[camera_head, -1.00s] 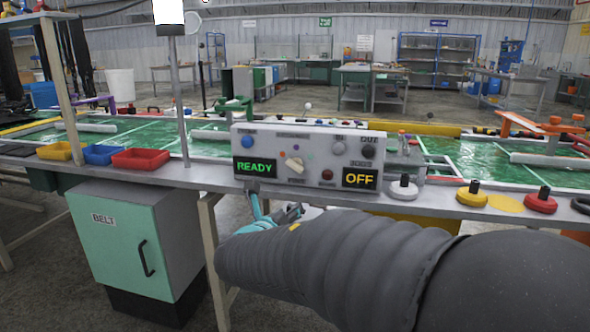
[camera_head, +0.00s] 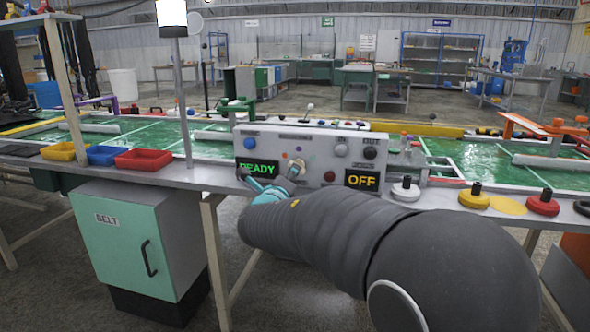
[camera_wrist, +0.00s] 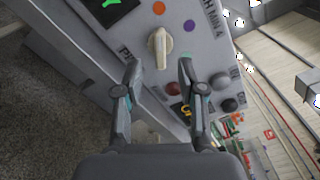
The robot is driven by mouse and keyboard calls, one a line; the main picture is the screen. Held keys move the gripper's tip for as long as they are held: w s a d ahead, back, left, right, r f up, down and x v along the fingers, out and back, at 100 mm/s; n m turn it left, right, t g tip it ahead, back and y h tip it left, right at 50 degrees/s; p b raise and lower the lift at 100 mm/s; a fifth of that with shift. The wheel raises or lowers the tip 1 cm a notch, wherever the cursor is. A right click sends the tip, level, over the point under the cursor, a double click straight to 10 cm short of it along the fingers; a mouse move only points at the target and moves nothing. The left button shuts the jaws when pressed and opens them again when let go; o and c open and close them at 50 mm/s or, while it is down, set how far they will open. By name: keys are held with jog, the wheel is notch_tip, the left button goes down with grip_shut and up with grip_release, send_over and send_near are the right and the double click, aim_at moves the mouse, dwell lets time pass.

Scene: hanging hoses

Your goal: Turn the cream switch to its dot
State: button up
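The cream switch (camera_wrist: 160,48) is a knob on the front of a grey control box (camera_head: 240,145); it also shows in the head view (camera_head: 296,169). In the wrist view its narrow end points down toward my gripper (camera_wrist: 157,68). My gripper is open, its two fingertips apart on either side of the knob's lower end; contact is not visible. Around the knob are an orange dot (camera_wrist: 158,8), a purple dot (camera_wrist: 189,26) and a green patch partly behind the right fingertip. In the head view my gripper (camera_head: 266,187) is in front of the box, below READY.
Trays (camera_head: 143,159) lie to the left, beyond a lamp post (camera_head: 185,100).

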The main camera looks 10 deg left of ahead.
jog(key=shift+w, duration=2.7)
jog(key=shift+c, duration=0.2)
grip_shut()
